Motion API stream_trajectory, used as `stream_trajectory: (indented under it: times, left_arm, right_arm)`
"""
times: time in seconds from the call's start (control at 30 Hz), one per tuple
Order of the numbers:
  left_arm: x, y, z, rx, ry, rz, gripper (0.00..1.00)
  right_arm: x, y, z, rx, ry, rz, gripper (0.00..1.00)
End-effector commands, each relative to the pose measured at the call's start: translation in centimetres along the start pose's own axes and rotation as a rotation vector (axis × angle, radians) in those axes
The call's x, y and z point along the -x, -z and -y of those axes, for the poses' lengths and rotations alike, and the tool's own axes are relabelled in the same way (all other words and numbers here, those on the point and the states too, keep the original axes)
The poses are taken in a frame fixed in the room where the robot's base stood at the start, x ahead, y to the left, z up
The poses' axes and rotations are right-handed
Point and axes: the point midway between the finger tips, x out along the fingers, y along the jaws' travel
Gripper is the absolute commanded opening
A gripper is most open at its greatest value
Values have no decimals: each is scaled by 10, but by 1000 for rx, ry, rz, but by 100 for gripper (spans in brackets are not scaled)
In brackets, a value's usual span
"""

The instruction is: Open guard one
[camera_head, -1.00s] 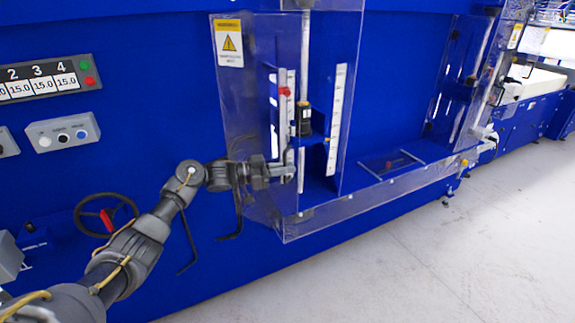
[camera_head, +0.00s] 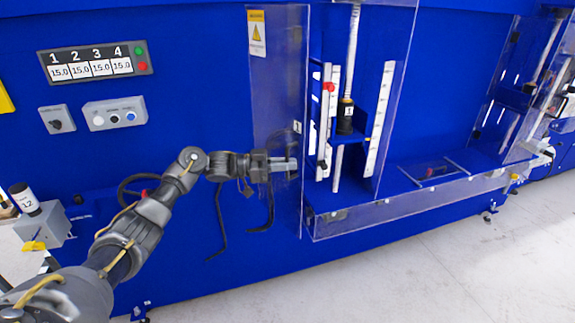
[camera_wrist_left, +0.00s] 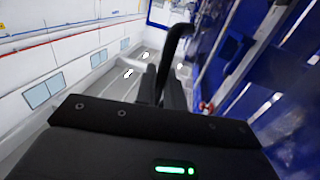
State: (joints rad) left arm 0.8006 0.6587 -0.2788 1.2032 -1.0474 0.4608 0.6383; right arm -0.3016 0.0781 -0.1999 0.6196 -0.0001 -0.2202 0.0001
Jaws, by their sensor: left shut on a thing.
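Guard one is a clear panel (camera_head: 278,85) with a yellow warning label (camera_head: 257,33). In the head view it stands at the left side of the bay with the black cylinder marked 1 (camera_head: 345,116), and the inside of the bay shows to its right. My left gripper (camera_head: 291,164) is at the panel's lower right part. In the wrist view a bent black handle (camera_wrist_left: 176,50) rises from between the left gripper's closed fingers (camera_wrist_left: 160,88). The exact grip is partly hidden. My right gripper is not in view.
A display numbered 1 to 4 (camera_head: 96,62) and button boxes (camera_head: 114,113) are on the blue machine wall at left. A clear lower ledge (camera_head: 415,201) runs along the machine front. Pale floor (camera_head: 400,275) in front is free.

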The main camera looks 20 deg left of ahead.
Motion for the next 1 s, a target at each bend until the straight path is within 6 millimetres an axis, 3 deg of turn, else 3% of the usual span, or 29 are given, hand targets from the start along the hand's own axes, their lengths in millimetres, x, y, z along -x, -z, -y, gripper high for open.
stream_trajectory:
  times: [0.07,0.1,0.13,0.47,0.57,1.0]
  left_arm:
    - [0,1,1,-2,3,-1,0]
    - [0,1,1,-2,3,-1,12]
    - [0,1,1,-2,3,-1,15]
    - [4,0,1,-2,3,0,15]
    - [14,-2,1,-3,3,1,15]
    - [94,-2,1,-3,4,0,15]
  right_arm:
    - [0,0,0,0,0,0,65]
    - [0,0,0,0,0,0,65]
    - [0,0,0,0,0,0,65]
    - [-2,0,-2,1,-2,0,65]
    - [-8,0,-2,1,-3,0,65]
    - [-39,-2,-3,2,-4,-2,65]
